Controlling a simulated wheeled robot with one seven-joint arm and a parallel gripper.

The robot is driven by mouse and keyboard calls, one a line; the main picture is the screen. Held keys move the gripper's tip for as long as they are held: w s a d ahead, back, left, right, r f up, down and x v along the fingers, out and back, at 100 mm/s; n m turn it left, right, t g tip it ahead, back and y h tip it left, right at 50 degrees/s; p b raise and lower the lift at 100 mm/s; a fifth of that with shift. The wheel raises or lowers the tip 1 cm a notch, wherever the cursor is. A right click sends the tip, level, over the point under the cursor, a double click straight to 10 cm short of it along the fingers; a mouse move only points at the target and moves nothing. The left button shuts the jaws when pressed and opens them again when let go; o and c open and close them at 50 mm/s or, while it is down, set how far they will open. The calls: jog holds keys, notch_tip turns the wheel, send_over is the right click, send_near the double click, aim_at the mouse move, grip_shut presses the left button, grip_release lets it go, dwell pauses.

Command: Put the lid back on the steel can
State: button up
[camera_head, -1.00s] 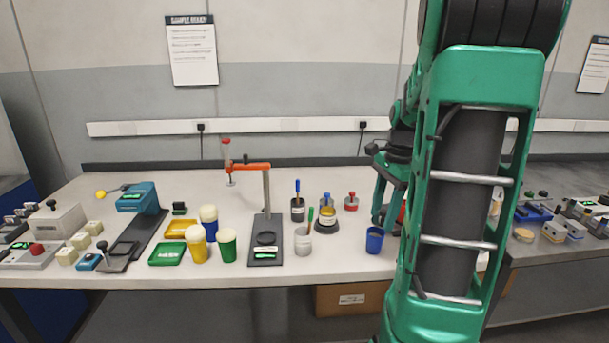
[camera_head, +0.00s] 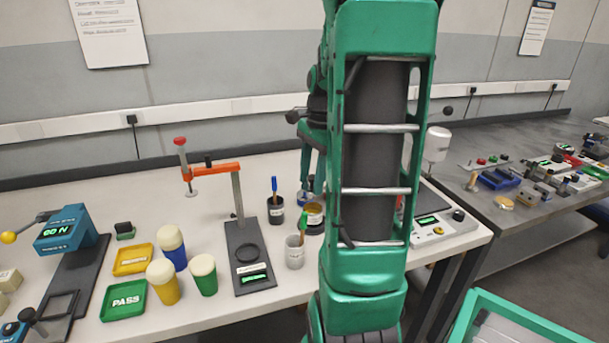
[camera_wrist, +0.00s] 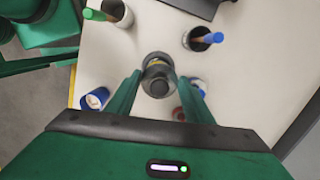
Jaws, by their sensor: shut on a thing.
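In the wrist view my gripper (camera_wrist: 158,78) is shut on a small dark round piece (camera_wrist: 158,68), which looks like the lid, seen from above. It hides most of what is directly under it, so I cannot tell whether it touches anything below. In the head view a labelled can with an amber band (camera_head: 313,215) stands just left of my arm, and the fingers come down close behind it. My arm covers part of this area. I cannot tell for sure that this is the steel can.
A white pot with a green-handled brush (camera_head: 295,256) and a dark pot with a blue-handled brush (camera_head: 276,214) stand close by. A blue cup (camera_wrist: 95,98) and a red-topped item (camera_wrist: 178,113) are near the fingers. A stand with an orange arm (camera_head: 237,200) is left.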

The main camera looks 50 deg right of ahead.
jog(key=shift+s+d+f, duration=0.1)
jog(key=shift+d+f, duration=0.05)
jog(key=shift+f, duration=2.75)
jog(key=shift+f, duration=0.15)
dwell(0.4)
jog(key=o, duration=1.6)
jog(key=shift+s, duration=0.1)
jog(key=shift+r, duration=3.5)
